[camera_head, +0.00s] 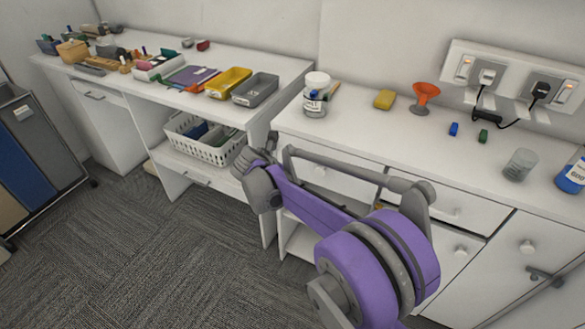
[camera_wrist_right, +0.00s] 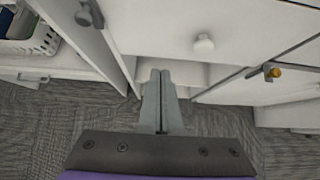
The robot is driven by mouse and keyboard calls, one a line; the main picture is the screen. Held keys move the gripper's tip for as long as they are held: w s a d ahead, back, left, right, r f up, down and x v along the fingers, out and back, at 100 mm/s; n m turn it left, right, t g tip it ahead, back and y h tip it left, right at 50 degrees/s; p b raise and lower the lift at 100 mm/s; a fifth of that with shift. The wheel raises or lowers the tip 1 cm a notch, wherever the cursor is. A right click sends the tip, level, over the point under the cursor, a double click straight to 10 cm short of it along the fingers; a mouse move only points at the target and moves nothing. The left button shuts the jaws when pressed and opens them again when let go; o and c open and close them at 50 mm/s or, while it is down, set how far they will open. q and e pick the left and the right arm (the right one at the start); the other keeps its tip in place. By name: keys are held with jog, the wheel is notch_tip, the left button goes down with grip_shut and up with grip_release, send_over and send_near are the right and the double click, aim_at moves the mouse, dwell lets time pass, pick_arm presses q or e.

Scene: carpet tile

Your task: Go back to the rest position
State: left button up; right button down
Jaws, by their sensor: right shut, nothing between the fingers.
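My right arm (camera_head: 310,205) reaches in from the lower right of the head view, with purple and grey links in front of the white counter. My right gripper (camera_wrist_right: 160,76) shows in the wrist view with its two grey fingers together and nothing between them. It points toward the lower front of the white cabinets, above the carpet. I cannot make out the right fingertips in the head view. My left gripper is in neither view.
A white basket (camera_head: 208,150) sits on a shelf at left. Carpet (camera_head: 150,250) is clear at lower left.

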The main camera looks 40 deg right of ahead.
jog(key=s+a+r+m+t+y+p, duration=0.1)
jog(key=s+a+m+y+p, duration=0.3)
jog(key=s+a+m, duration=0.7)
jog(key=s+a+r+m+y+p, duration=0.4)
jog(key=s+a+m+p, duration=0.1)
jog(key=s+a+m, duration=0.6)
jog(key=s+a, duration=0.2)
jog(key=s, duration=0.1)
jog(key=shift+s+a+t+y, duration=0.25)
jog(key=shift+a+t+y, duration=0.15)
jog(key=shift+r, duration=0.1)
